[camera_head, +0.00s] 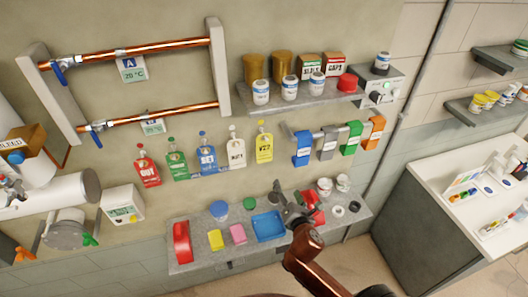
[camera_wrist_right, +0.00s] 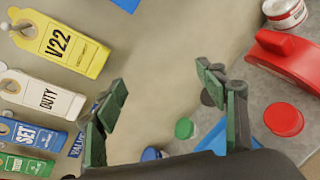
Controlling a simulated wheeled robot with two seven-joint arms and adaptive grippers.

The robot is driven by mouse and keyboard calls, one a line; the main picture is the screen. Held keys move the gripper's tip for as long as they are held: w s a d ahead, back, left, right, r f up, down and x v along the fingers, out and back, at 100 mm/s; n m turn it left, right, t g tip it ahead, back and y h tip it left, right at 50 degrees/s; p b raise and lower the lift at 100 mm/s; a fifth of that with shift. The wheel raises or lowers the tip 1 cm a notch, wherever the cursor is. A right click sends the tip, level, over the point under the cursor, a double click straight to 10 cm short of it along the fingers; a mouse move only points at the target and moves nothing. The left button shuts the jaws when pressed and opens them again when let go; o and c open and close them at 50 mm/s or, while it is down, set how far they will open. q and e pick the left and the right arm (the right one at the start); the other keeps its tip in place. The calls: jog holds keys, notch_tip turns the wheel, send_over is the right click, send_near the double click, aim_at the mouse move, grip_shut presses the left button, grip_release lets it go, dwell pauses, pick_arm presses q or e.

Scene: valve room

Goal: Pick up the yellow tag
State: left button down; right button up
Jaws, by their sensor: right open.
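The yellow tag (camera_head: 264,147), marked V22, hangs on the wall at the right end of a row of tags. In the right wrist view the yellow tag (camera_wrist_right: 62,44) is at the upper left, outside the space between the fingers. My right gripper (camera_head: 291,203) is below and to the right of the tag in the head view, over the lower shelf. In the right wrist view the gripper (camera_wrist_right: 162,80) is open with nothing between its green-padded fingers. My left gripper is not in view.
The white DUTY tag (camera_head: 236,152) hangs just left of the yellow one. Blue, grey, green and orange items (camera_head: 328,143) hang to its right. The lower shelf (camera_head: 190,258) holds a blue tray (camera_head: 267,226) and red parts. An upper shelf (camera_head: 290,105) carries jars above.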

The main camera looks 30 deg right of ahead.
aim_at(264, 155)
jog(key=w+a+r+n+t+y, duration=0.1)
jog(key=w+a+r+n+t, duration=0.25)
jog(key=r+n, duration=0.5)
jog(key=shift+n, duration=0.45)
jog(key=x, duration=0.2)
jog(key=p+x, duration=0.1)
jog(key=x, duration=0.2)
jog(key=a+p+x, duration=0.1)
jog(key=x, duration=0.1)
jog(key=shift+w, duration=0.4)
jog(key=shift+w+d, duration=0.15)
jog(key=shift+w, duration=0.35)
jog(key=shift+s, duration=0.1)
jog(key=c, duration=1)
